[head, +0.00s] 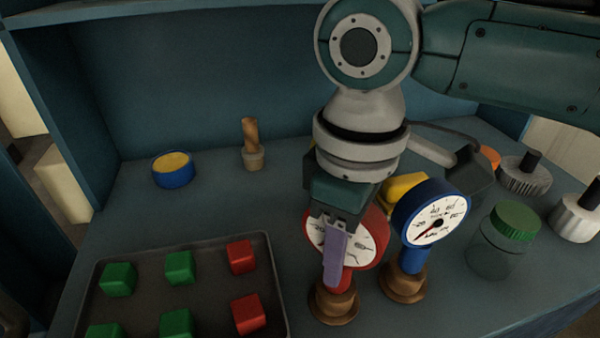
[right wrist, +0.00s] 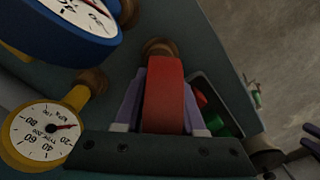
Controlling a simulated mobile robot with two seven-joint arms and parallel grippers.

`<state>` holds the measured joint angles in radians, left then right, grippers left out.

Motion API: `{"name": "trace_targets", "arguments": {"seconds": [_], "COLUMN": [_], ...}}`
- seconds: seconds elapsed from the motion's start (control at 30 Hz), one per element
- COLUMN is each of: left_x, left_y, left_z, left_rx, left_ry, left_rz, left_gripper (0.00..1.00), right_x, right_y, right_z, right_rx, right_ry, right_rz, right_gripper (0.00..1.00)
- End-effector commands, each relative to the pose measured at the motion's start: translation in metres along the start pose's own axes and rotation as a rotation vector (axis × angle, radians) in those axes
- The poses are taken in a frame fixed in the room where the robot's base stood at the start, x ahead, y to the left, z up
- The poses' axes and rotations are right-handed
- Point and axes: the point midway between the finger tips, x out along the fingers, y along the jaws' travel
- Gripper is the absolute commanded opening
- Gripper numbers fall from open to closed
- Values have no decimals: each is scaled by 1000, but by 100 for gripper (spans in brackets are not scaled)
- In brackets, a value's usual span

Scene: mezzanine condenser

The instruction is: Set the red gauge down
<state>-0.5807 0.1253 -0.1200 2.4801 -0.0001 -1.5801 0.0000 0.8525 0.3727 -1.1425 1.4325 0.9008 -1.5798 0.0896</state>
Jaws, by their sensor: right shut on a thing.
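The red gauge (head: 374,232) has a white dial and a brown fitting at its foot. It is upright, left of the blue gauge (head: 433,212). My right gripper (head: 336,258) comes from above and is shut on the red gauge; one purple finger crosses its dial. In the right wrist view the red gauge (right wrist: 163,95) sits edge-on between both fingers. The fitting is at or just above the shelf; I cannot tell if it touches. A purple finger-like shape at the right wrist view's right edge may be my left gripper (right wrist: 311,138); its state is unclear.
A yellow gauge (right wrist: 40,135) stands behind the blue one. A tray (head: 190,247) with green and red cubes lies left. A green-lidded jar (head: 497,255) and grey knobs stand right. A blue-yellow round container (head: 174,170) and wooden-handled tool (head: 251,143) are behind.

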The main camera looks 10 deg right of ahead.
Motion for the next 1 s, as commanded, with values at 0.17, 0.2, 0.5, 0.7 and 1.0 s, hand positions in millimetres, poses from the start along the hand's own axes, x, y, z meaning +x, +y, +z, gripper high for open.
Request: {"name": "trace_targets", "arguments": {"seconds": [0.17,0.2,0.5,0.7,1.0], "left_x": [0,0,0,0,-2], "left_y": [1,1,3,2,2], "left_z": [0,0,0,0,-1], "left_rx": [-3,-4,-9,-9,-6], "left_ry": [1,1,2,2,1], "left_rz": [2,3,7,7,4], "left_gripper": [50,50,50,50,50], "right_x": [1,1,4,4,-5], "right_y": [0,0,0,0,0], "right_z": [0,0,0,0,-1], "right_rx": [-1,-1,0,0,0], "right_ry": [2,2,0,0,3], "right_rz": [1,1,0,0,1], "right_gripper": [0,0,52,69,69]}}
